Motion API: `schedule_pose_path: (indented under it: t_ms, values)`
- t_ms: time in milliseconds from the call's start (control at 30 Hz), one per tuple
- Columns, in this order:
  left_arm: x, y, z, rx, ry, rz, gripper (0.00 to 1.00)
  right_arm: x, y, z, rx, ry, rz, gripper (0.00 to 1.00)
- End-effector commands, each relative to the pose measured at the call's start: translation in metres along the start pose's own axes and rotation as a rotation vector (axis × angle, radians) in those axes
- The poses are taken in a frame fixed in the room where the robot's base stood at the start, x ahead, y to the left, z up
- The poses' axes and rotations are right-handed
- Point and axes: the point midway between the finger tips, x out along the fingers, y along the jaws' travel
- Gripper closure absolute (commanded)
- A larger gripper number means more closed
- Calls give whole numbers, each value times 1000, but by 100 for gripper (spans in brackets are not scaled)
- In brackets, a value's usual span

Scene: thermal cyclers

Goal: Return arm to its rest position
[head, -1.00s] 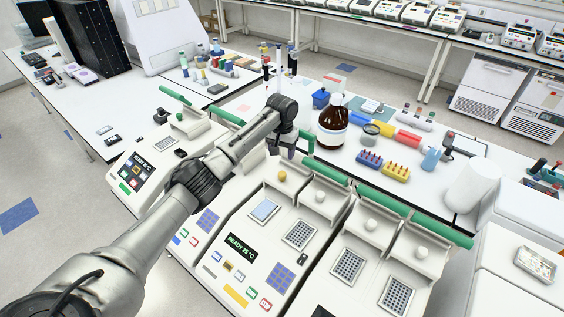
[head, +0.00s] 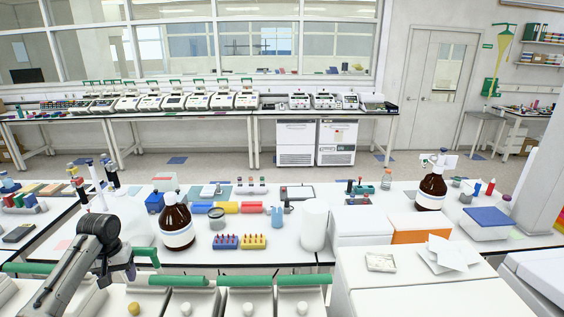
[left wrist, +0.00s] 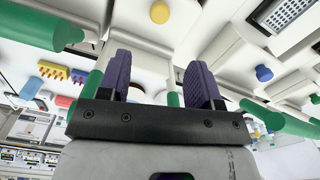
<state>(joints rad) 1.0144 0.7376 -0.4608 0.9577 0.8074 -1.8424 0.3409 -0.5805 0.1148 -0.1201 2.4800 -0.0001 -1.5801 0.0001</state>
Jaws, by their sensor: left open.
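My left arm comes in at the lower left of the head view, and its gripper (head: 131,272) hangs by the green bars of the open thermal cycler lids. In the left wrist view the gripper (left wrist: 160,85) shows two purple fingers set well apart, with nothing between them. The thermal cyclers (head: 235,303) line the bottom edge of the head view, their lids raised, with green bars (head: 240,281) along the top. One yellow knob (head: 133,308) and several white knobs show on the lids. Most of the cyclers' bodies is out of the head view. My right gripper is not in view.
A brown bottle (head: 176,226) stands on the bench just right of my left arm. Blue and yellow tube racks (head: 254,241), a white cylinder (head: 314,224) and white boxes (head: 361,226) stand farther right. More cyclers line the far bench (head: 225,112).

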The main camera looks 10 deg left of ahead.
Motion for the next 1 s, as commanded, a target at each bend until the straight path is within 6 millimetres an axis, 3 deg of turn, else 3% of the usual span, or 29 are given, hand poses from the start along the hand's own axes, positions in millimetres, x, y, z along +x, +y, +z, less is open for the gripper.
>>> schedule_pose_path:
  t_ms: [167,267,433,533,633,733,833,1000]
  values:
    - [-2,-4,-11,103,69,-39,42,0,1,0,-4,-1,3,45]
    - [-28,7,-21,204,203,-111,42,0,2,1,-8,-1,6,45]
    - [-93,39,-28,353,464,-207,42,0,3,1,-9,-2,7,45]
    - [-144,77,-19,452,668,-247,42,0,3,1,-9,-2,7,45]
    - [-172,120,8,550,850,-271,42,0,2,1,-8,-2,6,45]
    - [-171,159,47,634,988,-267,42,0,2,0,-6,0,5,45]
    - [-150,187,97,690,1083,-230,42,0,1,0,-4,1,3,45]
    - [-98,202,175,712,1121,-131,42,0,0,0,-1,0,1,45]
